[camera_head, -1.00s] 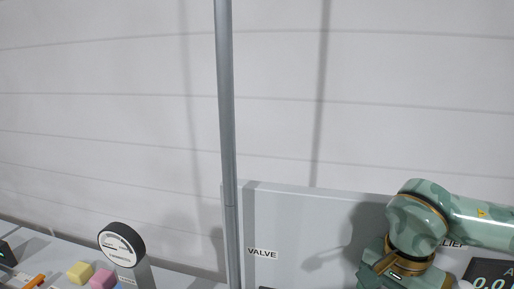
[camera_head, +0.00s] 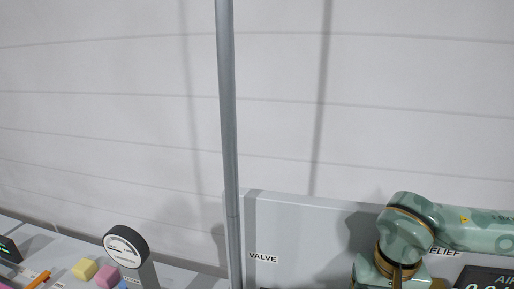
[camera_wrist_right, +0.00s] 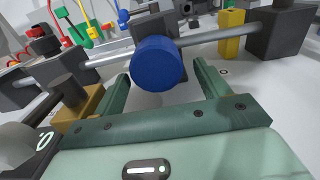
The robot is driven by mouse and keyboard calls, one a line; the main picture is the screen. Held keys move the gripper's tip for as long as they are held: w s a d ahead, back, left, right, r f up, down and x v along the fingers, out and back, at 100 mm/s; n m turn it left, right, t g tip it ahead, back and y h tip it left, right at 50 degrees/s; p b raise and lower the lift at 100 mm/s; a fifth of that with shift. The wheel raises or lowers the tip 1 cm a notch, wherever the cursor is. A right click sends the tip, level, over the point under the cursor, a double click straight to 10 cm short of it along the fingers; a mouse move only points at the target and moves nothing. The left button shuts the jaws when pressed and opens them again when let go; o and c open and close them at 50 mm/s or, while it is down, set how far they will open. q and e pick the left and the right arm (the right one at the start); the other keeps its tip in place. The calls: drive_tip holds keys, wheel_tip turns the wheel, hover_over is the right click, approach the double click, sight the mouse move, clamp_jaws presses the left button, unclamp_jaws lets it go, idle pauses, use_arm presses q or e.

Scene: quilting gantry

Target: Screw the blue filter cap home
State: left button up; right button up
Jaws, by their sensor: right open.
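The blue filter cap (camera_wrist_right: 158,64) is a round blue disc on a grey pipe, in the upper middle of the right wrist view. My right gripper (camera_wrist_right: 160,72) is open, its two green fingers reaching up on either side of the cap's lower part. I cannot tell whether either finger touches it. In the head view my right arm enters from the right and runs off the bottom edge, so its gripper is hidden there, and the cap does not show. My left gripper is in neither view.
The pipe (camera_wrist_right: 217,35) runs between dark blocks, with a yellow post (camera_wrist_right: 231,34) at right. Red, green and blue tools (camera_wrist_right: 85,22) stand behind. In the head view, a pole (camera_head: 228,130), a panel labelled VALVE (camera_head: 300,225), a gauge (camera_head: 122,247) and colored blocks (camera_head: 107,277) show.

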drive_tip(key=shift+d, duration=0.1)
drive_tip(key=c, duration=1.2)
drive_tip(key=shift+s+f+m+b, duration=0.15)
drive_tip(key=shift+m+b, duration=0.5)
drive_tip(key=shift+m, duration=0.55)
drive_tip(key=shift+c, duration=1)
drive_tip(key=shift+d+m, duration=0.1)
drive_tip(key=shift+m, duration=0.7)
drive_tip(key=m+b, duration=0.2)
drive_tip(key=shift+s+m, duration=0.1)
drive_tip(key=shift+m, duration=0.5)
clamp_jaws()
drive_tip(key=shift+s+r+m, duration=0.1)
drive_tip(key=shift+r+m, duration=0.15)
drive_tip(key=shift+m, duration=0.05)
